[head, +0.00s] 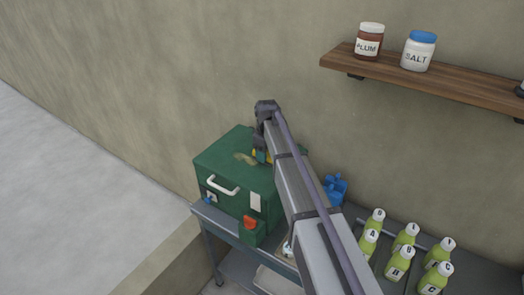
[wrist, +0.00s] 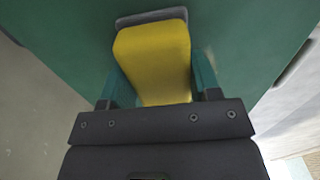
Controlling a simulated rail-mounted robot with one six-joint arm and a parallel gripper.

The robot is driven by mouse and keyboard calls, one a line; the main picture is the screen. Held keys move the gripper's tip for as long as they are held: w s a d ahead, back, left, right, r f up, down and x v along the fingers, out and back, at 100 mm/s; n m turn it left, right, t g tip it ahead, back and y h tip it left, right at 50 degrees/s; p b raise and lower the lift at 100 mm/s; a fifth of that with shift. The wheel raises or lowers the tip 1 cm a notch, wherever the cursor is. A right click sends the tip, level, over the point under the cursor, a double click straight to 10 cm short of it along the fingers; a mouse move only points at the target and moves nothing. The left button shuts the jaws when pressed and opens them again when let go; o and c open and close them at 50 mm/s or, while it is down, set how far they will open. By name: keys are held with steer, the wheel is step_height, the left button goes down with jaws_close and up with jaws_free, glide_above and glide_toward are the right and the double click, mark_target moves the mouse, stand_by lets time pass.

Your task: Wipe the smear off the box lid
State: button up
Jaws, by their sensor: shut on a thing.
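The green box (head: 225,175) stands on a metal bench with its lid (head: 222,150) shut. A tan smear (head: 246,158) lies on the lid, just left of my gripper. My gripper (head: 262,156) is over the right part of the lid, partly hidden by my arm. In the wrist view my gripper (wrist: 155,95) is shut on a yellow block with a dark grey end, which looks like a sponge (wrist: 155,60). The green lid fills the view behind it. I cannot tell whether the sponge touches the lid. The smear is not clear in the wrist view.
A blue object (head: 336,188) is right of my arm. Several green bottles (head: 398,262) stand at the lower right. A wooden shelf (head: 450,85) with jars is on the wall.

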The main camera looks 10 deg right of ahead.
mark_target(254, 150)
steer(key=shift+s+a, duration=0.9)
steer(key=shift+a, duration=0.05)
steer(key=shift+w+a, duration=1.25)
steer(key=shift+w+a+r, duration=0.1)
steer(key=shift+w+a, duration=2.9)
steer(key=shift+a, duration=0.15)
steer(key=shift+f, duration=0.25)
steer(key=shift+s+r, duration=0.15)
steer(key=shift+s+d, duration=2.1)
steer(key=shift+d, duration=0.15)
steer(key=shift+s+d, duration=2.05)
steer(key=shift+d, duration=0.15)
step_height(254, 150, up, 6)
steer(key=p, duration=0.6)
steer(key=shift+w, duration=0.1)
